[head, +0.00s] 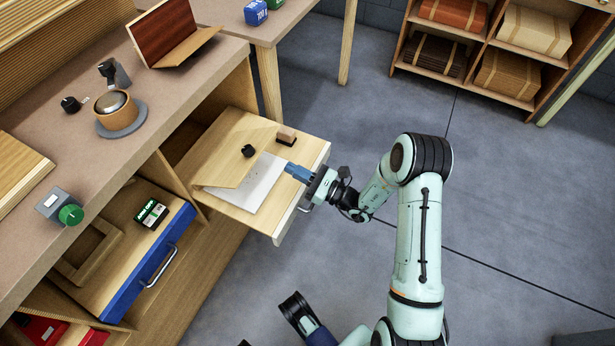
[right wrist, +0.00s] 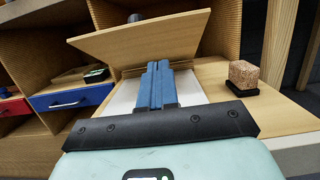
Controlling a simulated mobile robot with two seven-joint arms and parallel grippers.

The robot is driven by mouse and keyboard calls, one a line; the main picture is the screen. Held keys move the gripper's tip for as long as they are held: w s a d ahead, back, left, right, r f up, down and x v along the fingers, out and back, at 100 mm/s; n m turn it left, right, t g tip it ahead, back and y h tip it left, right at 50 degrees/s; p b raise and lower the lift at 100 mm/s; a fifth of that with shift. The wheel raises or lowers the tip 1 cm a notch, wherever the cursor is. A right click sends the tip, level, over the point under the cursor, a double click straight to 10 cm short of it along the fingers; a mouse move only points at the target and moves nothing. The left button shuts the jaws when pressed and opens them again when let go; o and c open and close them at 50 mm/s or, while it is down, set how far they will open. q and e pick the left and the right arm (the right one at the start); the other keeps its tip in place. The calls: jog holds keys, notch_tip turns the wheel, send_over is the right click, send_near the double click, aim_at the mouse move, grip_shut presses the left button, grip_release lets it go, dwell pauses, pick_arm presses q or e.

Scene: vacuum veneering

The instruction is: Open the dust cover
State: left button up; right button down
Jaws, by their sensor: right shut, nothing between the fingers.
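The dust cover (head: 232,163) is a light wooden panel with a black knob (head: 248,151), on the pulled-out drawer at the centre of the head view. In the right wrist view the cover (right wrist: 145,38) is tilted up with its near edge raised; the knob shows partly behind it. A white surface (head: 262,183) shows beside and below the cover. My right gripper (head: 288,168) is over the drawer's right side, its blue fingers (right wrist: 155,85) together and empty, pointing toward the gap below the cover. Whether they touch it I cannot tell. My left gripper is not clearly in view.
A small brush-like block (head: 286,136) stands on the drawer's back corner; it shows in the wrist view (right wrist: 243,75). The blue-fronted drawer (head: 150,265) is pulled out to the left. A worktop (head: 165,95) overhangs on the left. The floor right of the drawer is clear.

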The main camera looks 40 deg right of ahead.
jog(key=x, duration=0.3)
jog(key=shift+w+a+r, duration=0.1)
jog(key=shift+w+a, duration=0.05)
jog(key=shift+w, duration=0.15)
jog(key=shift+w+a+r, duration=0.1)
jog(key=shift+w+r, duration=0.15)
jog(key=shift+r, duration=0.3)
jog(key=shift+w+a+r, duration=0.1)
jog(key=shift+w+r, duration=0.2)
jog(key=shift+r, duration=0.25)
pick_arm(q)
jog(key=shift+w+a+f, duration=0.25)
jog(key=shift+w+f, duration=0.05)
jog(key=shift+w, duration=0.15)
pick_arm(e)
jog(key=shift+w+a+r, duration=0.1)
jog(key=shift+w+r, duration=0.15)
jog(key=shift+r, duration=0.2)
